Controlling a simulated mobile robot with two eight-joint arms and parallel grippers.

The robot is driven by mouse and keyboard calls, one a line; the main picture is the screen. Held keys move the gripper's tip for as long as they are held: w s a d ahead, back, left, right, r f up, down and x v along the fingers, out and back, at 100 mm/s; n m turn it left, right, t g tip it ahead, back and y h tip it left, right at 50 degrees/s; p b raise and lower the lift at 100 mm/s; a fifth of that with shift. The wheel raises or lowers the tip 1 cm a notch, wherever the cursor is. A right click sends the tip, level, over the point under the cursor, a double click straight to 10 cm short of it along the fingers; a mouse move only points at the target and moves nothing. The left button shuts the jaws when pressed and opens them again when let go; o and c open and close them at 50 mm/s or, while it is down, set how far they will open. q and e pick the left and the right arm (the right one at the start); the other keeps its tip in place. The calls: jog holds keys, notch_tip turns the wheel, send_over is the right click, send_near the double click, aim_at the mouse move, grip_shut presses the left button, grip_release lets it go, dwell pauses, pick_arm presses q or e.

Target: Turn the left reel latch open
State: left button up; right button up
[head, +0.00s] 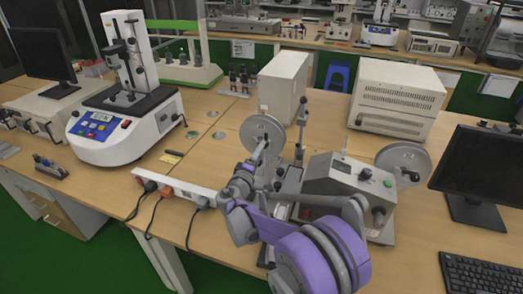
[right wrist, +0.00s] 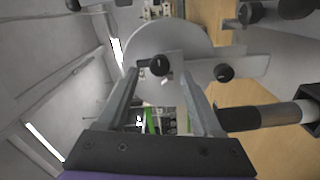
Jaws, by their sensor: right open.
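The left reel (head: 262,128) is a round pale grey disc upright on the left side of the grey winding machine (head: 345,178). In the right wrist view the reel (right wrist: 150,38) faces me, with a flat pale bar across it. A black knob (right wrist: 160,66), apparently the latch at the reel's centre, shows between my fingertips; a second black knob (right wrist: 224,72) is to its right. My right gripper (head: 262,152) is at the reel's front, and in the wrist view its fingers (right wrist: 160,78) are apart, either side of the first knob. Contact cannot be told. My left gripper is not in view.
The right reel (head: 403,160) is on the machine's other side. A thin upright post (head: 300,130) stands close right of my right gripper. A white power strip (head: 180,187) with cables lies to the left. A white box (head: 284,85) stands behind the left reel.

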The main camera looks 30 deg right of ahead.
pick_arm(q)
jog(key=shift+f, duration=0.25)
pick_arm(e)
jog(key=v, duration=0.8)
